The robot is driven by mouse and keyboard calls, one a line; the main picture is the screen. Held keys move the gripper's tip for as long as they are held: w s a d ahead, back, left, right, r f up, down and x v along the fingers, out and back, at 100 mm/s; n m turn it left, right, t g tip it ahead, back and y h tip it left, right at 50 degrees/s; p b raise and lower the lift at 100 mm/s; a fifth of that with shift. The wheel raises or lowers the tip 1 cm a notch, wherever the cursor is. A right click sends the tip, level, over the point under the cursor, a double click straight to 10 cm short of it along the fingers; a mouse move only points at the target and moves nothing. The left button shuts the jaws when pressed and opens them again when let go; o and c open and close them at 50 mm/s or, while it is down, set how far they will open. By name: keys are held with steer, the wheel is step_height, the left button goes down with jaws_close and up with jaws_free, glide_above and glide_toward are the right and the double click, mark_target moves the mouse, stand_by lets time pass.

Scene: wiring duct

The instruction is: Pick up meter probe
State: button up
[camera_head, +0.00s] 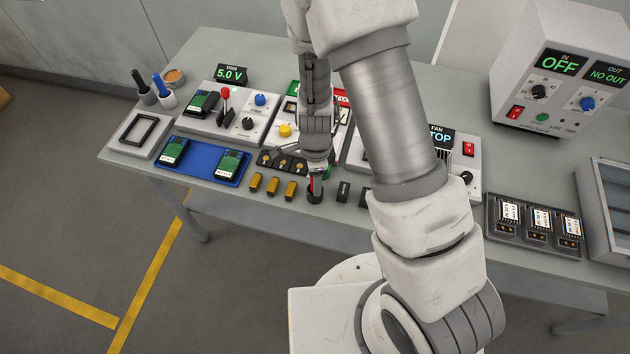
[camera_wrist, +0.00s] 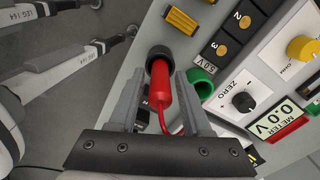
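The meter probe is a red, rounded stick with a red lead. In the wrist view the probe (camera_wrist: 160,84) stands with its end in a round black holder (camera_wrist: 161,54). In the head view a small red part of the probe (camera_head: 312,186) shows above the black holder (camera_head: 315,197) at the table's front edge. My gripper (camera_wrist: 160,78) is open, with one finger on each side of the probe and small gaps showing between. In the head view my gripper (camera_head: 317,172) is low over the holder, and its fingers hide much of the probe.
A green ring-shaped socket (camera_wrist: 202,82) is close to the right finger. The meter panel (camera_wrist: 268,122) with its black zero knob lies beside it. Yellow-brown blocks (camera_head: 272,186) line the front edge left of the holder. Small black blocks (camera_head: 343,191) stand to its right.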

jaws_close()
steer(key=shift+r, duration=0.75)
step_height(320, 180, up, 2)
steer(key=shift+r, duration=0.25)
steer(key=s+d+r, duration=0.2)
steer(key=d+r, duration=0.5)
steer(key=d, duration=0.4)
steer(key=shift+d+b, duration=0.3)
steer(key=shift+b, duration=0.15)
steer(key=shift+r, duration=0.1)
step_height(320, 180, up, 6)
steer(key=p, duration=0.6)
